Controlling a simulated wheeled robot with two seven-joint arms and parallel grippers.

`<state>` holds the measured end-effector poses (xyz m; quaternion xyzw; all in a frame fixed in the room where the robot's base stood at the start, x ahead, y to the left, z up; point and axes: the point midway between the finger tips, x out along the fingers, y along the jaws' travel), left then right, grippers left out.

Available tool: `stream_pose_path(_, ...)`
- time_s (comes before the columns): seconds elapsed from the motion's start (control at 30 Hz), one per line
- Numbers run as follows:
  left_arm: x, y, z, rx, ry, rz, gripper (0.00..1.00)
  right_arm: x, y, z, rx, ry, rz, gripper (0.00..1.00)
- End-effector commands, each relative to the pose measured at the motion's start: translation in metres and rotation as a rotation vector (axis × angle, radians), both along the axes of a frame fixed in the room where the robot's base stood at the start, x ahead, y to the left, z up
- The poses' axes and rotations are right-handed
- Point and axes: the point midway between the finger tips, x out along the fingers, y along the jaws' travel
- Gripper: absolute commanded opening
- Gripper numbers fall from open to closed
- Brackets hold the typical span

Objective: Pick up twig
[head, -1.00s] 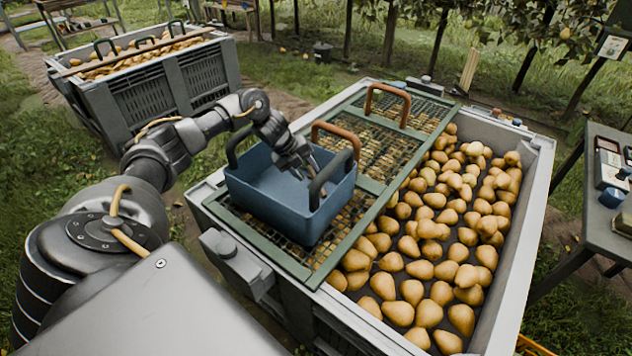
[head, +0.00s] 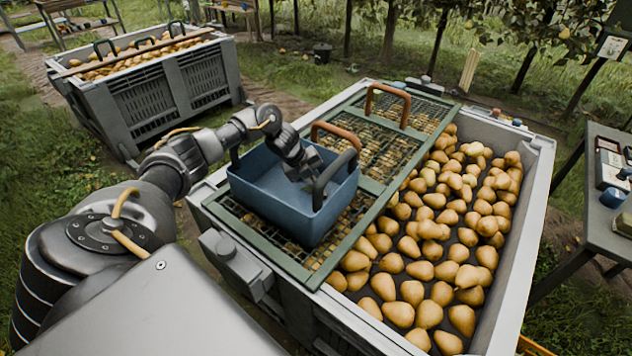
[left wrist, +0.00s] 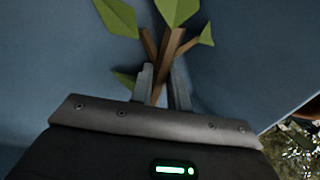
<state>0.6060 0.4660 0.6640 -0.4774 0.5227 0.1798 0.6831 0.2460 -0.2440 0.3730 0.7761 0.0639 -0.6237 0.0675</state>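The twig (left wrist: 172,45) shows in the left wrist view as a brown forked stem with green leaves, inside the blue crate (head: 265,204). My left gripper (left wrist: 162,76) has its two fingers close on either side of the stem and looks shut on it. The leaves and fork stick out beyond the fingertips. In the head view my left gripper (head: 307,172) reaches down into the crate, and the twig cannot be made out there. My right gripper is not in view.
The crate has dark handles and rests on a green mesh lid (head: 325,262) over a large grey bin (head: 528,225) of pears. Rust-coloured handles (head: 388,92) stand on the lid. Another pear bin (head: 150,100) stands back left, and a table (head: 590,210) at right.

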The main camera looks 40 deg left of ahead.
Motion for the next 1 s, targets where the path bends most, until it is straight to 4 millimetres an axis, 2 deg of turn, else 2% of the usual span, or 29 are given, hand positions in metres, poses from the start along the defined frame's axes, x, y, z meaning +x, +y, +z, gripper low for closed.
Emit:
stream_pose_path(0.37,0.0,0.001,0.002,0.001,-0.002,0.001,0.0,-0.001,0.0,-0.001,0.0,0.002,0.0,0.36)
stream_pose_path(0.57,0.001,0.001,0.015,0.001,-0.004,0.002,0.0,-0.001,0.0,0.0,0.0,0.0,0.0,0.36)
stream_pose_path(0.7,0.001,0.001,0.036,0.001,-0.006,0.001,0.0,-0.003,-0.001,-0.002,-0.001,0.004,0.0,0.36)
stream_pose_path(0.87,-0.024,0.005,0.063,0.005,-0.004,-0.001,0.0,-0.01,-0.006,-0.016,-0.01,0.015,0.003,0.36)
stream_pose_path(1.0,-0.052,0.007,0.097,0.006,-0.006,0.0,0.0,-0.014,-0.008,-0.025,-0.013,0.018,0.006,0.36)
